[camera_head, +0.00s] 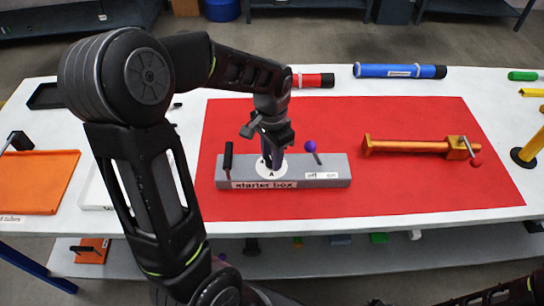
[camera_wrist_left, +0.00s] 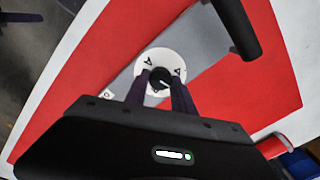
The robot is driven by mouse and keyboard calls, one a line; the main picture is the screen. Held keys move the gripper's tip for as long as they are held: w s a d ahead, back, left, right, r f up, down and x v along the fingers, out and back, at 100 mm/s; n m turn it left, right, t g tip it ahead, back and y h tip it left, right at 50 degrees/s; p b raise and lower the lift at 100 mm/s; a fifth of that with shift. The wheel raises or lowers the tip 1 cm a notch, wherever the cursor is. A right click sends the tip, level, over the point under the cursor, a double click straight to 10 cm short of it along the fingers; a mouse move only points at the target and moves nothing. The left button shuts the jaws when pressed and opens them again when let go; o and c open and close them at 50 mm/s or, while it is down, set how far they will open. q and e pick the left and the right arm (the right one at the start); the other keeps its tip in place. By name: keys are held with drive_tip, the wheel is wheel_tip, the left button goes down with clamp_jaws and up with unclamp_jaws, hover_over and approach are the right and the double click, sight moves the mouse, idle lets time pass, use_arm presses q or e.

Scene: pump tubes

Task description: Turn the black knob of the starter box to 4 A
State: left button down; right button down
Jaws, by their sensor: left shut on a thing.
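The grey starter box (camera_head: 335,172) lies on the red mat, with its name label facing me. Its white dial disc (camera_head: 283,170) bears dark letters and shows in the wrist view (camera_wrist_left: 176,56). The black knob (camera_wrist_left: 158,76) is at the disc's centre, with a small white mark on it; I cannot tell which setting it points to. My left gripper (camera_head: 270,160) points down over the dial. In the wrist view its two dark fingers (camera_wrist_left: 159,86) are shut on the knob from both sides. The gripper hides the knob in the head view. My right gripper does not show.
On the box, a black upright handle (camera_head: 228,155) stands left of the dial and a purple ball lever (camera_head: 310,146) right of it. An orange tool (camera_head: 410,146) lies on the red mat (camera_head: 420,190) to the right. Red (camera_head: 315,80) and blue (camera_head: 400,71) tubes lie behind.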

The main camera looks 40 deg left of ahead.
use_arm(q)
drive_tip(key=n, duration=0.4)
drive_tip(key=shift+n+b, duration=0.3)
drive_tip(key=shift+b, duration=0.05)
drive_tip(key=shift+n, duration=2)
drive_tip(key=c, duration=1.1)
unclamp_jaws()
drive_tip(key=shift+o, duration=0.2)
wheel_tip(320, 180, up, 8)
drive_tip(key=shift+f+b, duration=0.1)
drive_tip(key=shift+b, duration=0.3)
